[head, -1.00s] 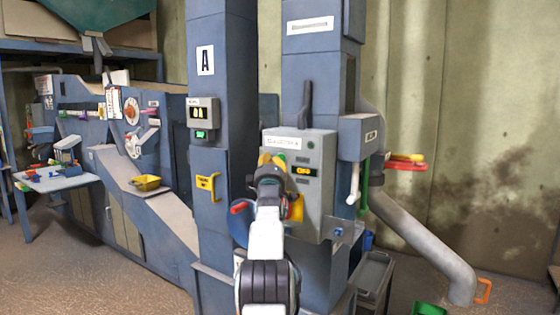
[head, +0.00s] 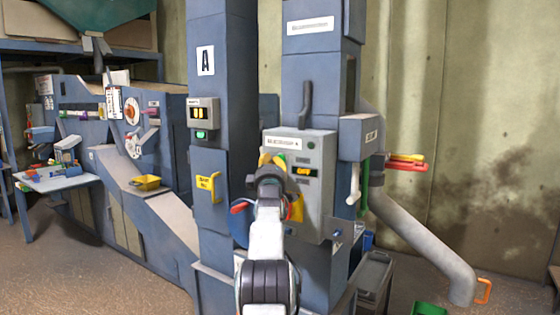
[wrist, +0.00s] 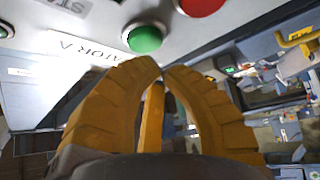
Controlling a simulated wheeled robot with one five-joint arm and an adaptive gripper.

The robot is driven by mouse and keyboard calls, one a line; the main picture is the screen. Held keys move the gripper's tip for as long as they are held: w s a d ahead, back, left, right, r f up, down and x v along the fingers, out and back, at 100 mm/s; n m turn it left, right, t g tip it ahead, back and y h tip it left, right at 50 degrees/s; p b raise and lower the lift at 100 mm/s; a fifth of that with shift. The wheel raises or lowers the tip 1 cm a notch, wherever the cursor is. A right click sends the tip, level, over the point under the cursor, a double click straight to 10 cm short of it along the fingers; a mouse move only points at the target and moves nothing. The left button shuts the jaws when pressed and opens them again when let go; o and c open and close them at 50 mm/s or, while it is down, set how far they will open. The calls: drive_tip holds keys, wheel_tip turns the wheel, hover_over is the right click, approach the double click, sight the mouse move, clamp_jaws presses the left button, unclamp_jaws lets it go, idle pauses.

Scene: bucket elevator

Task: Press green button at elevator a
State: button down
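The control box (head: 320,150) labelled elevator A is a grey panel on the blue elevator body. In the wrist view its label plate (wrist: 75,50) lies left of the fingers. The round green button (wrist: 146,36) sits in a pale ring, just beyond and above my fingertips, with a visible gap in the picture. A red button (wrist: 200,5) is right of it, cut by the top edge. In the head view my gripper (head: 271,160) covers the box's left part and largely hides the buttons.
A yellow handle (head: 208,187) and a red-tipped lever (head: 240,207) are below. A grey pipe (head: 425,245) slopes down at right. Open floor lies at front left.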

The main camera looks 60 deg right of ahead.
drive_tip(key=shift+d+p, duration=0.9)
drive_tip(key=shift+p, duration=0.15)
idle(1.2)
drive_tip(key=shift+a+f+b, duration=0.15)
drive_tip(key=shift+a+b, duration=0.3)
drive_tip(key=shift+b, duration=0.55)
drive_tip(key=shift+a+b, duration=0.4)
drive_tip(key=shift+b, duration=0.2)
idle(0.4)
